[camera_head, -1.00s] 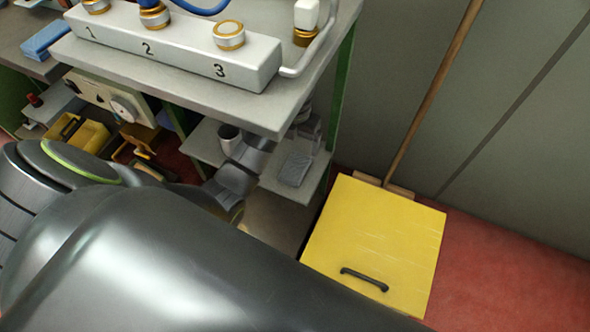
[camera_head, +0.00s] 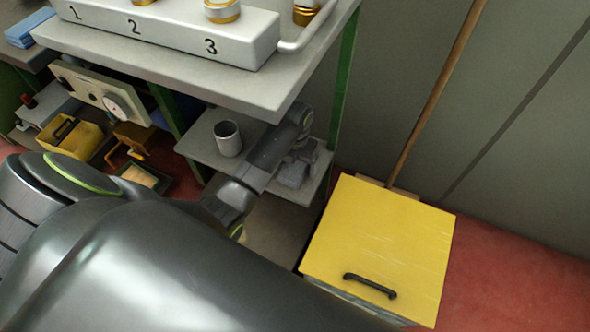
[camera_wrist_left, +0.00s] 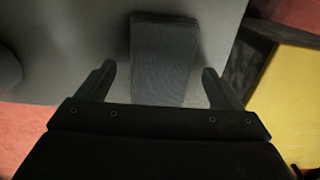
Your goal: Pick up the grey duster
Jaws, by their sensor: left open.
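The grey duster (camera_head: 293,175) lies on the lower shelf under the workbench, partly covered by my left gripper (camera_head: 304,156) in the head view. In the left wrist view the duster (camera_wrist_left: 164,60) is a dark, ribbed grey block. There my left gripper (camera_wrist_left: 158,72) is open, with one finger on each side of the duster and a gap visible on both sides. I cannot tell how high the fingers are above the shelf. My right gripper is in neither view.
A metal cup (camera_head: 228,139) stands left of the duster on the shelf (camera_head: 196,148). The bench top (camera_head: 180,70) overhangs it, with a green leg (camera_head: 343,85) at the right. A yellow-lidded box (camera_head: 377,245) stands on the floor to the right.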

